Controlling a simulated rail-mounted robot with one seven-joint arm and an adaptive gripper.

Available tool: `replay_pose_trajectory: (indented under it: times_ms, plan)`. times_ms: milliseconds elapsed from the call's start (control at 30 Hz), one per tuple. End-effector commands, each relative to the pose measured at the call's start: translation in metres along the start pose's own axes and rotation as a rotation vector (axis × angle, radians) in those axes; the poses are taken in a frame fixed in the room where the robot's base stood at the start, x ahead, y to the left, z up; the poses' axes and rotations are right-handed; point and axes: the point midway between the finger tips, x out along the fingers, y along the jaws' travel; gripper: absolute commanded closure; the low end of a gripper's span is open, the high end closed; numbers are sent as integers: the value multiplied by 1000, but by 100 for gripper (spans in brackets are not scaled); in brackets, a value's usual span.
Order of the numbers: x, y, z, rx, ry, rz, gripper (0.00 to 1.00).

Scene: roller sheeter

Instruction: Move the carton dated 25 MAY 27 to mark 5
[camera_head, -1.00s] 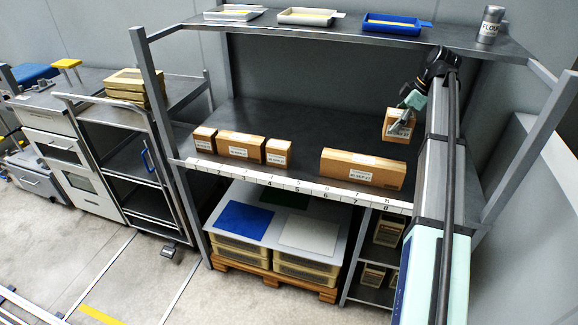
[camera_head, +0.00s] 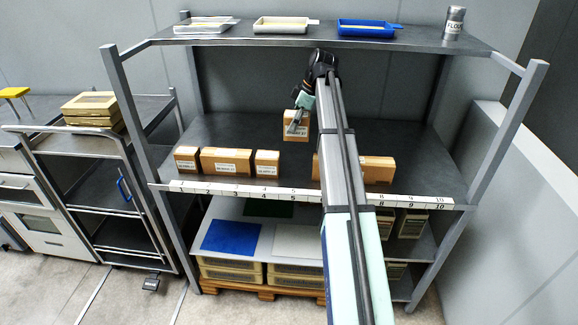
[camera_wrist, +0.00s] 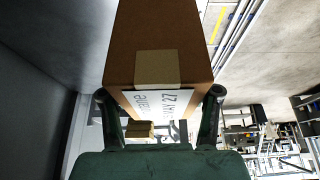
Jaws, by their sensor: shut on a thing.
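My gripper (camera_head: 297,121) is shut on a small brown carton (camera_head: 289,132) above the middle shelf, toward its back. The carton also shows large in the wrist view (camera_wrist: 160,45), between my two fingertips (camera_wrist: 160,112). Mark 5 (camera_head: 293,193) is on the white number strip along the shelf's front edge, nearer the camera than the held carton.
Three cartons stand at the front left: a small one (camera_head: 186,159), a wider one (camera_head: 224,161) and another small one (camera_head: 267,163). A long carton (camera_head: 379,170) stands to the right, partly hidden by my arm. The shelf surface (camera_head: 295,157) between them is bare. An upper shelf (camera_head: 330,42) overhangs.

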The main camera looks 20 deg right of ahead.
Motion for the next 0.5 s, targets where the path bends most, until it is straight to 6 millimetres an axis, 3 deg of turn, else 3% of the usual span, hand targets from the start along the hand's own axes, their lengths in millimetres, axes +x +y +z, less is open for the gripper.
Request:
replay_pose_trajectory:
  times_ms: [300,500]
  plan:
    - [72,-2,29,0,0,-4,78]
    - [107,-2,44,-1,0,-2,78]
